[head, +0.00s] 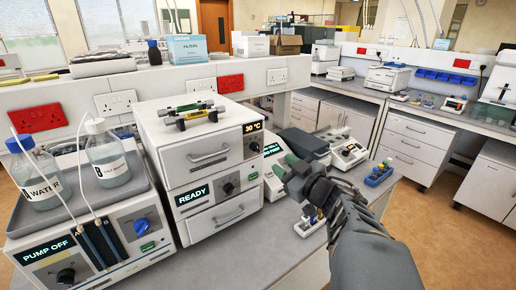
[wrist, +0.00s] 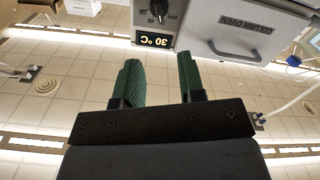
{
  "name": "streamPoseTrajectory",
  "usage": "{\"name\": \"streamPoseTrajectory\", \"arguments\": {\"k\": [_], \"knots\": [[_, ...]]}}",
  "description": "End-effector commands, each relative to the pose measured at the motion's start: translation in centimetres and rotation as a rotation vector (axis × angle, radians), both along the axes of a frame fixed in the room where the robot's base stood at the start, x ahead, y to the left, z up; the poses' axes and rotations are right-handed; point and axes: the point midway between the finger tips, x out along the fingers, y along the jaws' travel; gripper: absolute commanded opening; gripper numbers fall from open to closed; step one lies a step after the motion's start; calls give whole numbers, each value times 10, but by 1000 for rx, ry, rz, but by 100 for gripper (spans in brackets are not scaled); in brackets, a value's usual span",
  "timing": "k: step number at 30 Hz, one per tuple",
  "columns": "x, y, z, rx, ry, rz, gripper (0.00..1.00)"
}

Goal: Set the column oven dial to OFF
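The column oven (head: 205,140) is the upper white box of the stack in the head view, with a handled door and a display reading 30 °C. Its dark dial (head: 253,146) is below that display. In the wrist view the oven front (wrist: 235,30) appears upside down at the top, with its label readable inverted. The dial (wrist: 158,9) is partly cut by the top edge there; its setting is too small to read. My gripper (head: 287,166) is right of the stack, apart from the dial. Its green fingers (wrist: 158,78) are spread with nothing between them.
A lower unit reading READY (head: 193,193) has its own dial (head: 228,188). A PUMP OFF unit (head: 60,258) carrying bottles stands at the left. Small instruments (head: 345,150) sit on the bench behind my gripper.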

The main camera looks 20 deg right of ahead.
Motion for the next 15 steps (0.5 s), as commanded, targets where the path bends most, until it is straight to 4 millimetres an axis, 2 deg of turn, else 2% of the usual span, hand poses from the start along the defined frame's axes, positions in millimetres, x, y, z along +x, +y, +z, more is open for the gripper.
{"name": "streamPoseTrajectory", "arguments": {"k": [9, 15], "knots": [[61, 14, 0, 2, 2, 6, 36], [93, 19, 0, 2, 2, 2, 36]]}}
